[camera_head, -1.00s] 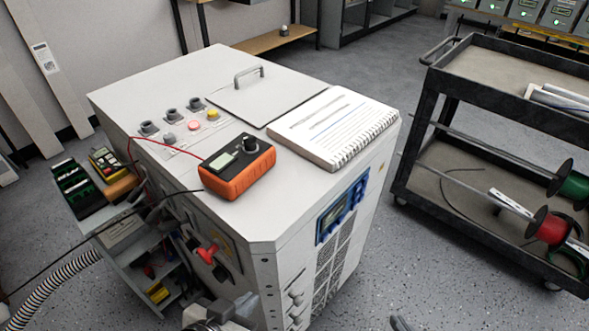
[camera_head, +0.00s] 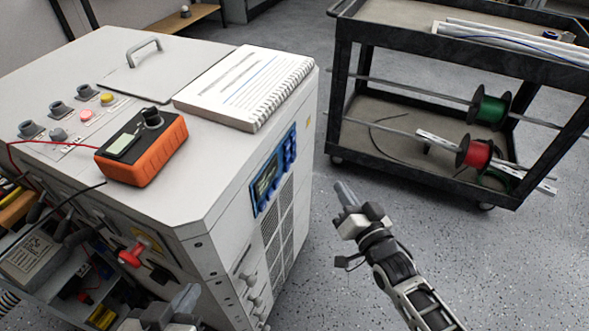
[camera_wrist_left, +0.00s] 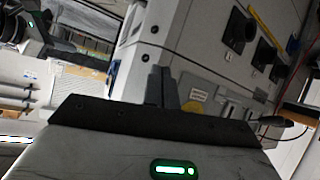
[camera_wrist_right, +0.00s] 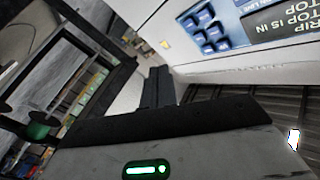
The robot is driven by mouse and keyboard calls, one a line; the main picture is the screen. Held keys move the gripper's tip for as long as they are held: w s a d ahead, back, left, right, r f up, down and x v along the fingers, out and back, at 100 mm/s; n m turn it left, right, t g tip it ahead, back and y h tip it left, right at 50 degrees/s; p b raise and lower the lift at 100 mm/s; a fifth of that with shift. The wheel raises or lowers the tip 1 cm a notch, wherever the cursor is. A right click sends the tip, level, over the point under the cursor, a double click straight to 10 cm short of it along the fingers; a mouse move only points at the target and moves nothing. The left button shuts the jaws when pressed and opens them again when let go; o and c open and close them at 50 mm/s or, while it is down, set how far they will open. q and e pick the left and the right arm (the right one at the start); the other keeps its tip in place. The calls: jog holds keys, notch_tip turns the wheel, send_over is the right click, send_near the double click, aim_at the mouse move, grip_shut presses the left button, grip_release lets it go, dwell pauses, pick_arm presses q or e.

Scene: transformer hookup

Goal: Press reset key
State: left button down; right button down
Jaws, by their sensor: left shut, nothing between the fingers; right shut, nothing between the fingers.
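A blue control panel (camera_head: 272,172) with a display and keys is on the side face of the white cabinet (camera_head: 215,185). In the right wrist view its blue keys (camera_wrist_right: 208,32) and part of its display (camera_wrist_right: 285,25) show upside down. I cannot tell which key is the reset key. My right gripper (camera_head: 346,194) is shut and empty, out in front of the panel and apart from it. Its closed fingers (camera_wrist_right: 158,88) also show in the right wrist view. My left gripper (camera_head: 185,298) is shut and empty, low at the cabinet's front. Its fingers (camera_wrist_left: 161,86) show in the left wrist view.
An orange meter (camera_head: 142,147) and a spiral notebook (camera_head: 245,85) lie on the cabinet top, near several knobs and buttons. A red switch handle (camera_head: 132,256) sticks out of the front. A black cart (camera_head: 345,75) with wire spools stands at right. Floor between is clear.

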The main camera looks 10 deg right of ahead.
aim_at(294, 158)
pick_arm(q)
jog(key=shift+f, duration=0.3)
jog(key=shift+r, duration=0.1)
pick_arm(e)
jog(key=w, duration=0.1)
jog(key=w+d+m+t, duration=0.1)
jog(key=w, duration=0.1)
jog(key=shift+d+r+t, duration=0.25)
jog(key=shift+r+t, duration=0.05)
jog(key=shift+r, duration=0.1)
pick_arm(q)
jog(key=f+b, duration=0.1)
jog(key=b, duration=0.2)
jog(key=shift+d+f, duration=0.1)
jog(key=shift+f, duration=0.05)
jog(key=shift+d+f, duration=0.15)
jog(key=shift+f, duration=0.5)
jog(key=shift+w, duration=0.15)
pick_arm(e)
jog(key=w+a, duration=0.5)
jog(key=a, duration=0.2)
jog(key=shift+a, duration=0.15)
pick_arm(q)
jog(key=shift+r, duration=0.1)
